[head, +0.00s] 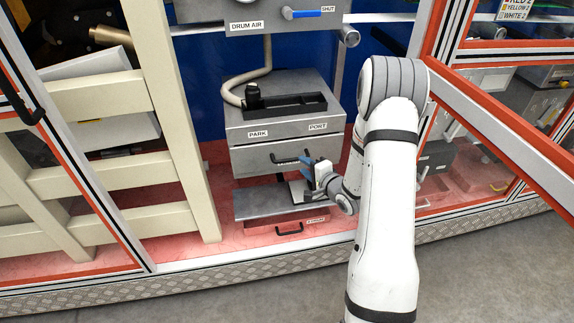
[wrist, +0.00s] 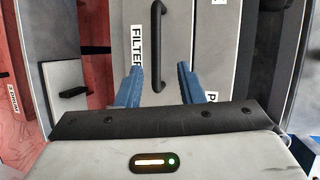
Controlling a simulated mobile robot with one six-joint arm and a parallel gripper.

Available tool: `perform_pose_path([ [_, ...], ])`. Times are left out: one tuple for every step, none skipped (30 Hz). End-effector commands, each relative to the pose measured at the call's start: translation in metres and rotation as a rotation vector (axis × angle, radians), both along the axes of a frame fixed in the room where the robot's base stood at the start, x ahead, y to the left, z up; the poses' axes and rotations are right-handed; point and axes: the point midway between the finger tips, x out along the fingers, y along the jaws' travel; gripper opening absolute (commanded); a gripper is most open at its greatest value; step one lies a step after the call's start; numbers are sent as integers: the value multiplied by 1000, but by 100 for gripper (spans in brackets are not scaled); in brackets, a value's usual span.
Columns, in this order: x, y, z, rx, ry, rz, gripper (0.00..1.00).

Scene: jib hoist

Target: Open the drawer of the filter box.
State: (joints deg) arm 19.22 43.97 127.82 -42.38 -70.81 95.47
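The filter box (head: 262,130) is a grey metal box with a black port on top, in the middle of the head view. The front of its drawer (head: 250,160) looks shut and carries a black bar handle (head: 288,160). In the wrist view the handle (wrist: 158,45) stands upright beside a label reading FILTER (wrist: 136,45). My gripper (head: 309,165) is at the handle's right end. In the wrist view its two blue fingers (wrist: 159,82) are open, one on each side of the handle's near end, with gaps. I cannot tell how deep the handle sits between them.
Below is a red-fronted drawer with its own black handle (head: 289,229). A DRUM AIR unit (head: 255,20) with a blue lever (head: 307,12) hangs above. A cream frame (head: 165,110) stands left. A red-and-white framed panel (head: 500,110) is right of my arm.

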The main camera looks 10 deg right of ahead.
Motion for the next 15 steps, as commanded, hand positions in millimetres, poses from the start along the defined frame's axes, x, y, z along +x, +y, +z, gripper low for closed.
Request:
perform_pose_path([
  [-1, 0, -7, 39, -4, 2, 34],
  [-2, 1, -9, 57, -7, 5, 34],
  [-1, 2, -10, 74, -10, 7, 34],
  [0, 3, -10, 82, -13, 8, 34],
  [2, 4, -11, 88, -13, 9, 34],
  [5, 5, -12, 92, -15, 10, 34],
  [9, 7, -12, 93, -15, 11, 34],
  [13, 9, -13, 93, -16, 11, 34],
  [19, 11, -13, 92, -16, 10, 34],
  [23, 14, -14, 91, -16, 12, 34],
  [28, 16, -16, 91, -16, 12, 34],
  [34, 18, -17, 91, -16, 12, 34],
  [38, 20, -18, 91, -15, 10, 34],
  [43, 22, -18, 91, -15, 10, 34],
  [48, 24, -20, 90, -15, 11, 34],
])
